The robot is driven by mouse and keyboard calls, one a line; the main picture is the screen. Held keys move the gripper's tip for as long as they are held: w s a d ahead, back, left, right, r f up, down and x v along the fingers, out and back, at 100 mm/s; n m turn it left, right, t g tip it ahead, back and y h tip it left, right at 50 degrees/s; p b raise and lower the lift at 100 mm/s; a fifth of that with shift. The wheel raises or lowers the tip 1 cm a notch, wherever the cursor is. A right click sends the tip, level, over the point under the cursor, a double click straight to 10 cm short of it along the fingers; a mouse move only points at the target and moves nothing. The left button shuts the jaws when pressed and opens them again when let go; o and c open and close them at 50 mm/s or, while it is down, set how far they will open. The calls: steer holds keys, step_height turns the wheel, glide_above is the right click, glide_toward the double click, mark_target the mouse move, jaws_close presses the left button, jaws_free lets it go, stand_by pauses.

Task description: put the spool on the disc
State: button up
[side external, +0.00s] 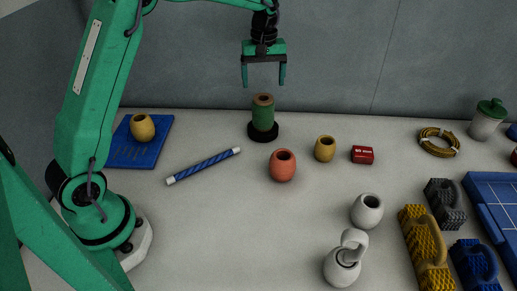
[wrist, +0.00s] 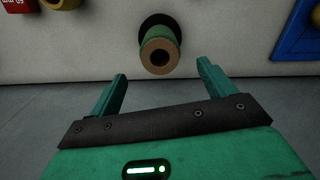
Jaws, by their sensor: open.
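The spool (side external: 263,114) is green with tan ends and stands upright on the black disc (side external: 263,137) near the back of the table. In the wrist view the spool (wrist: 159,52) shows its holed tan top, with part of the dark disc (wrist: 158,20) behind it. My gripper (side external: 264,82) is open and empty, pointing down above the spool and apart from it. In the wrist view the spool lies beyond and between the fingertips of my gripper (wrist: 161,70).
A red pot (side external: 283,166), a yellow pot (side external: 325,148) and a red box (side external: 362,154) stand right of the disc. A blue striped rod (side external: 204,166) lies to the left. A blue board (side external: 141,142) bears another yellow pot. A wall rises behind the table.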

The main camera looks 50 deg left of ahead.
steer(key=shift+s+d+r, duration=0.2)
steer(key=shift+s+r, duration=0.2)
steer(key=shift+r, duration=0.15)
steer(key=s+d+r+m+t, duration=0.2)
steer(key=s+r+m, duration=0.1)
steer(key=s+r, duration=0.3)
steer(key=s+d+m+t, duration=0.1)
steer(key=s+m, duration=0.3)
steer(key=s, duration=0.7)
steer(key=s+d+m+t, duration=0.2)
steer(key=s+d+m, duration=0.1)
steer(key=s, duration=0.9)
steer(key=shift+d+m+t, duration=0.15)
steer(key=shift+m+t, duration=0.15)
steer(key=shift+m, duration=0.3)
